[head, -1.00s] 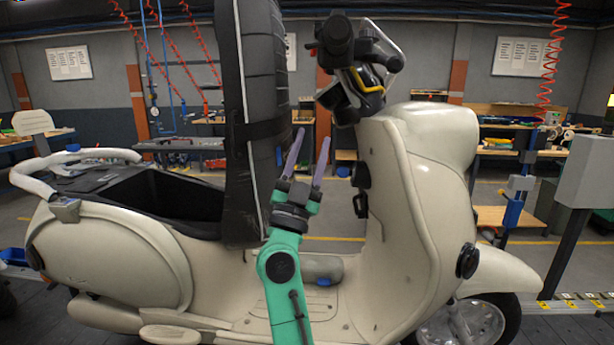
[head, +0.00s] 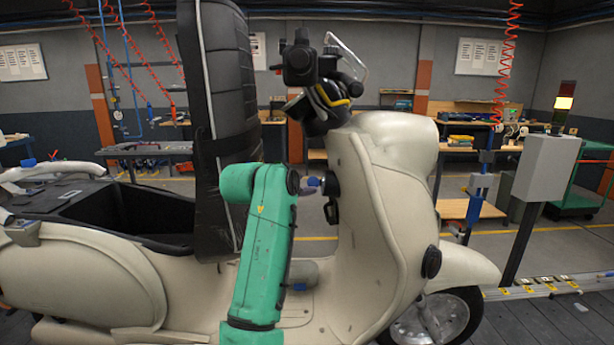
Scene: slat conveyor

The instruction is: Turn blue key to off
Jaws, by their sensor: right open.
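The blue key (head: 314,181) sticks out to the left from a dark round lock (head: 330,184) on the inner face of the cream scooter's front shield (head: 375,215). My right gripper (head: 311,190) is open at the key, mostly hidden behind my green arm. A bit of a purple finger shows just left of and below the key. I cannot tell whether it touches the key or how the key is turned. My left gripper is not in view.
The scooter's upright black seat (head: 222,120) stands close left of my arm. Handlebars (head: 318,80) overhang the lock. A second dark fitting (head: 331,210) sits just below it. A grey box on a post (head: 545,167) stands to the right.

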